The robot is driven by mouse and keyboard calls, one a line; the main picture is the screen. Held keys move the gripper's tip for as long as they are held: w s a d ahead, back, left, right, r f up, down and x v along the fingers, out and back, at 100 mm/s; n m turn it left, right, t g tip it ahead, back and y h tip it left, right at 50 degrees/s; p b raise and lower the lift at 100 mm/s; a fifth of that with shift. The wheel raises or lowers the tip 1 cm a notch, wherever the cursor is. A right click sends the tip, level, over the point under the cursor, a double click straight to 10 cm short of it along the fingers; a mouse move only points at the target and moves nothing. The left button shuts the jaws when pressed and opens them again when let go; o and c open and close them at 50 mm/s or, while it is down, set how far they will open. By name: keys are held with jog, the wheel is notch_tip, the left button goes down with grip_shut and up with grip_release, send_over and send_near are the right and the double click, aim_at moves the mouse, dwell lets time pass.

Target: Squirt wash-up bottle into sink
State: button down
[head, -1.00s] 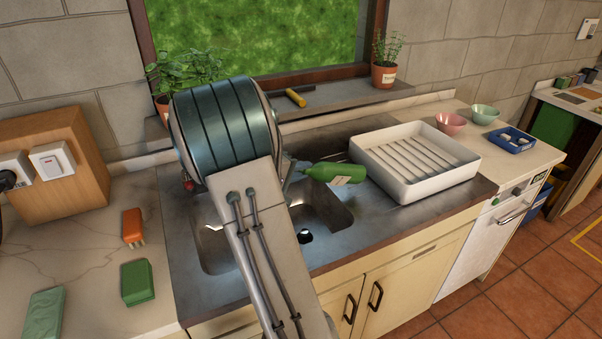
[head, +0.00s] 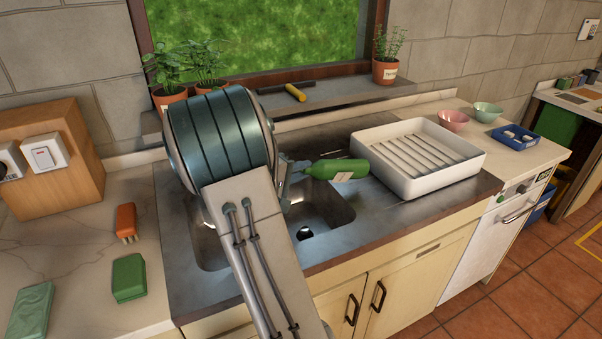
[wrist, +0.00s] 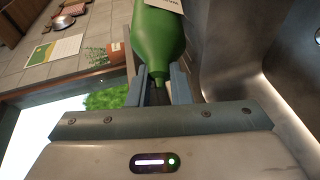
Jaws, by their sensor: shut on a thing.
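The green wash-up bottle (head: 338,170) is tilted onto its side above the back right part of the sink, with a pale label on it. In the wrist view the bottle (wrist: 158,45) sits between the fingers of my gripper (wrist: 158,85), which is shut on its narrow end. My arm hides most of the gripper in the head view. The metal sink (head: 326,215) lies below the bottle, with a dark drain in its bottom. My arm covers the sink's middle. I cannot see any liquid coming out.
A white dish rack (head: 440,178) stands right of the sink, close to the bottle's wide end. A pink bowl (head: 453,120), a green bowl (head: 487,111) and a blue tray (head: 517,137) are further right. A green box (head: 129,278) and an orange brush (head: 125,222) lie on the left counter.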

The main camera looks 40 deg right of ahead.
jog(key=shift+f+n+h+b, duration=0.4)
jog(key=shift+f+h+b, duration=0.5)
jog(key=shift+f+b, duration=1.55)
jog(key=shift+a+r+h+b, duration=0.1)
jog(key=shift+r+h+b, duration=0.35)
jog(key=shift+b, duration=1.15)
jog(key=shift+r+h, duration=0.2)
jog(key=shift+h, duration=0.05)
jog(key=shift+f+n+h+b, duration=0.15)
jog(key=shift+n+h+b, duration=0.3)
jog(key=shift+b, duration=0.7)
jog(key=shift+t, duration=0.3)
jog(key=shift+r, duration=0.2)
